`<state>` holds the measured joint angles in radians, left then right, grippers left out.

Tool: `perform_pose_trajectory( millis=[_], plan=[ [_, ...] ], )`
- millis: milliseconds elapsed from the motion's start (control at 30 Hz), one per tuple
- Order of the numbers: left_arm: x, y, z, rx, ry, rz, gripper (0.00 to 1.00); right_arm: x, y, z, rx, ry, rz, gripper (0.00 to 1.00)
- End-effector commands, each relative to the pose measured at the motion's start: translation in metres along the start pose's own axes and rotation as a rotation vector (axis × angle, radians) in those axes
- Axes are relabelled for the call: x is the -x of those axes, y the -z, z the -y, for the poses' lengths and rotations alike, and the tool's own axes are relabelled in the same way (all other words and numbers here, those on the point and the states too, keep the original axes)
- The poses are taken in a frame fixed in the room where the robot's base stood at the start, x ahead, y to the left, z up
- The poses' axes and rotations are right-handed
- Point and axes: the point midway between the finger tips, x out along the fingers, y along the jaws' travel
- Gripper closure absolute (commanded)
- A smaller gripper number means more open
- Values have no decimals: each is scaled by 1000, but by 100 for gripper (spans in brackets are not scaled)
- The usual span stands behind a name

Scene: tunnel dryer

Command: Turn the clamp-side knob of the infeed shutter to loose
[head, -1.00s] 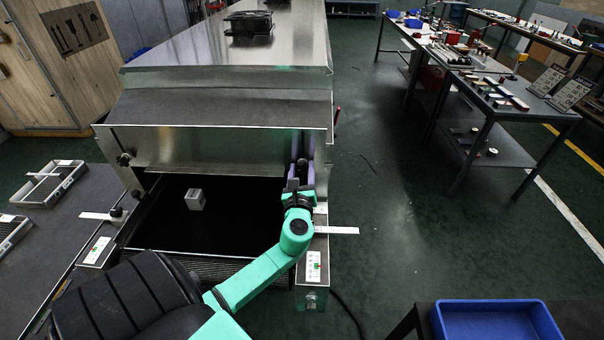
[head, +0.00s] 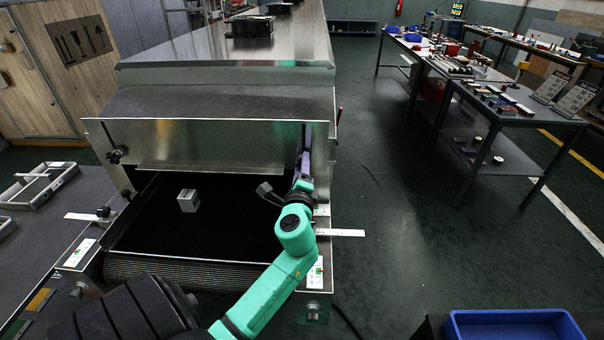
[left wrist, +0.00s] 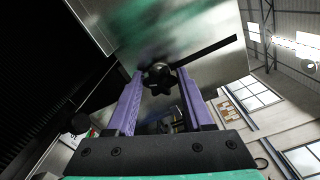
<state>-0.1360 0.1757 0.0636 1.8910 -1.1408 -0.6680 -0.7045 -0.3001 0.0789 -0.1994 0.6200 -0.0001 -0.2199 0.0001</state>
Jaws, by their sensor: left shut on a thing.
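The infeed shutter (head: 210,145) is a bare metal plate across the dryer mouth. My left gripper (head: 305,160) is at its right end, its purple fingers partly hidden against the side plate. In the left wrist view my left gripper (left wrist: 159,82) is shut on a black lobed knob (left wrist: 159,77), with a finger on each side. A dark thin bar runs right and up from beside the knob. A second black knob (head: 115,156) is on the shutter's left side, clear of my gripper. My right gripper is not in view.
A grey block (head: 188,200) sits on the black belt (head: 235,225) below the shutter. Metal rules stick out on both sides, with label plates (head: 315,272) near. A blue bin (head: 515,325) is at lower right. The floor to the right is open.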

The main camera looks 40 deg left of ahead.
Motion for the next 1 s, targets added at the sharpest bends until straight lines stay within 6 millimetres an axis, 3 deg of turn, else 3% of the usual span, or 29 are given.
perform_pose_trajectory(
  millis=[500, 1000],
  plan=[
    [0, 2, -7, 490, -5, 1, 100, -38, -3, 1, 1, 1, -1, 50],
    [0, 3, -8, 868, -9, 2, 100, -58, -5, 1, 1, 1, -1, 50]
  ],
)
